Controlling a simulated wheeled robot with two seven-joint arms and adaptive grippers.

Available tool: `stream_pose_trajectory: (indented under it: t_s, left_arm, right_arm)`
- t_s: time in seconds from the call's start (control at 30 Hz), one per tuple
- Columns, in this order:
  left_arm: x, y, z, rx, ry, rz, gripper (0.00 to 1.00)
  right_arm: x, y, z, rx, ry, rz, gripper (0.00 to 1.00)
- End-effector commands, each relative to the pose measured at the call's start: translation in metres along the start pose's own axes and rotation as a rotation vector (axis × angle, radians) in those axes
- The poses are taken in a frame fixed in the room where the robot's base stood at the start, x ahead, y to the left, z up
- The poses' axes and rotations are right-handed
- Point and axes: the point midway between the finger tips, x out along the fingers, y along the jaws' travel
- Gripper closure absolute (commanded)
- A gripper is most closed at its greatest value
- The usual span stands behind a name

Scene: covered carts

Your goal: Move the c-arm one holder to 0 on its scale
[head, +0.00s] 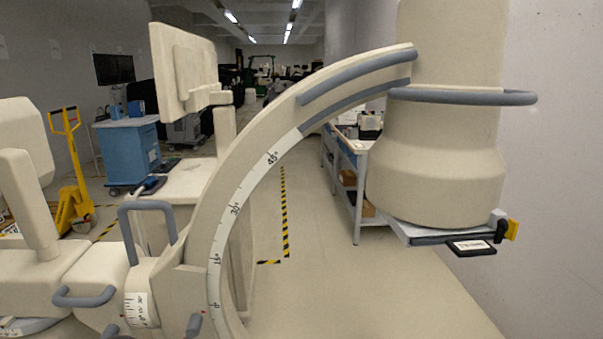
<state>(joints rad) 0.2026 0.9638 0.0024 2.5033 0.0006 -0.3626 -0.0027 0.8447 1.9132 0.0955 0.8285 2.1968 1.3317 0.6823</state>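The C-arm (240,165) is a large cream arc that curves from the lower middle up to the thick cream cylindrical head (435,165) at the right. A white scale (226,232) along its inner edge reads 45, 30, 15 and 0 from top to bottom. The cream holder (187,285) clasps the arc at its lower left. The 15 mark is near the holder's upper edge and the 0 mark is low, near the bottom of the picture. Which mark the holder indicates cannot be told. Neither of my grippers is in view.
A grey loop handle (147,206) stands above the holder, and another (84,297) is at its left. A grey ring handle (462,96) circles the head. A blue cart (130,155) and a yellow pallet jack (72,190) stand behind left. Floor right of the arc is clear.

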Motion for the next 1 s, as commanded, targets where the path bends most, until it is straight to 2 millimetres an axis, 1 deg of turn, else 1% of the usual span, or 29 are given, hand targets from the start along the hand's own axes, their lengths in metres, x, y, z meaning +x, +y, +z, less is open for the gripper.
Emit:
stream_pose_trajectory:
  t_s: [1.0]
  left_arm:
    - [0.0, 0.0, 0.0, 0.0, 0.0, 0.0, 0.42]
  right_arm:
    - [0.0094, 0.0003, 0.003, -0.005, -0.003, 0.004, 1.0]
